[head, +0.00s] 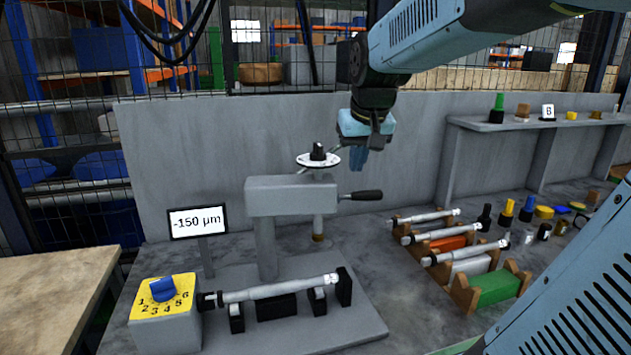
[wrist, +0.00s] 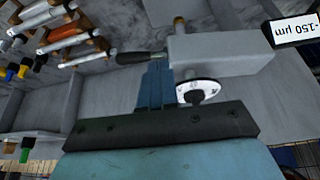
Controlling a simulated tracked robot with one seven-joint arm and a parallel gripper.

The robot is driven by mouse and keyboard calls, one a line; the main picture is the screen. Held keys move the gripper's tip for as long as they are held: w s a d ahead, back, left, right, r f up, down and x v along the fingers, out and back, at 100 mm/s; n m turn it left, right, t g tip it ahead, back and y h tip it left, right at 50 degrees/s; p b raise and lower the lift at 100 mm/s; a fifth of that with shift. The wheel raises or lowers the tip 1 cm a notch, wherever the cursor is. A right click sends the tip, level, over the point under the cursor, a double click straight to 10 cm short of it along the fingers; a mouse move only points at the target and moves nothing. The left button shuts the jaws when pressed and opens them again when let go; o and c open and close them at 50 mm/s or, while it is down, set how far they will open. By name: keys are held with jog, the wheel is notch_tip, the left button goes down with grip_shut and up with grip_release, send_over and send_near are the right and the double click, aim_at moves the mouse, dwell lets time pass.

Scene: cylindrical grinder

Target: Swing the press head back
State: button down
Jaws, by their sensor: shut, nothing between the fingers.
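The press head (head: 305,195) is a grey box-shaped arm on a post, with a white disc and black knob (head: 318,155) on top. A dark handle (head: 362,196) sticks out from its right side. My gripper (head: 359,165) is shut and empty, above and behind the handle, right of the disc. In the wrist view the shut blue fingers (wrist: 155,88) show close to the handle (wrist: 140,58) and the press head (wrist: 220,52). I cannot tell whether they touch. A shaft (head: 275,289) lies on supports on the base plate in front of the press head.
A sign reading -150 µm (head: 197,221) and a yellow dial box (head: 163,308) stand at the left. At the right, a rack (head: 457,257) holds several shafts, with small coloured parts beyond. A grey shelf (head: 540,121) runs along the back right. A grey wall (head: 220,140) stands behind.

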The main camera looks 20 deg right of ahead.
jog(key=w+d+m, duration=0.1)
jog(key=w+d, duration=0.6)
jog(key=w, duration=0.7)
notch_tip(320, 180, down, 12)
jog(key=shift+s+r+g, duration=0.25)
jog(key=shift+s+g, duration=0.15)
jog(key=shift+s+d, duration=0.15)
jog(key=shift+d, duration=0.05)
